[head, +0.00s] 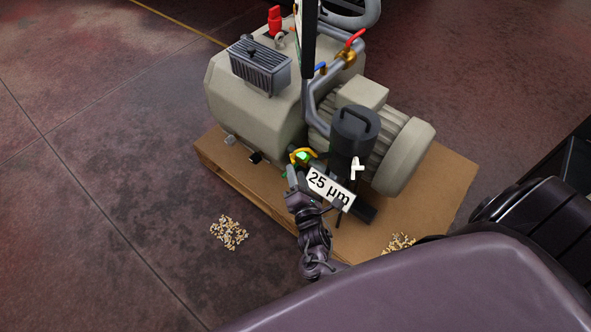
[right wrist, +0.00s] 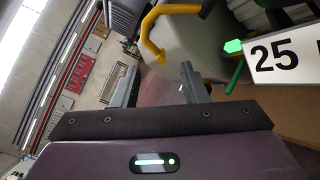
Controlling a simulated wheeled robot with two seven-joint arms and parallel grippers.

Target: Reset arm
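My right gripper (head: 298,178) is in front of the pump, beside a yellow curved handle (head: 301,155) with a green lit part next to it. In the right wrist view the two fingers of my right gripper (right wrist: 160,80) stand apart with nothing between them. The yellow handle (right wrist: 150,35) is just beyond the fingertips there, apart from them as far as I can tell. My left gripper is not in view.
A grey-beige vacuum pump (head: 250,110) stands on a wooden board (head: 450,185). A white "25 µm" label (head: 330,188) is right of my gripper, by a black cylinder (head: 354,130). Small pellets (head: 229,233) lie on the floor.

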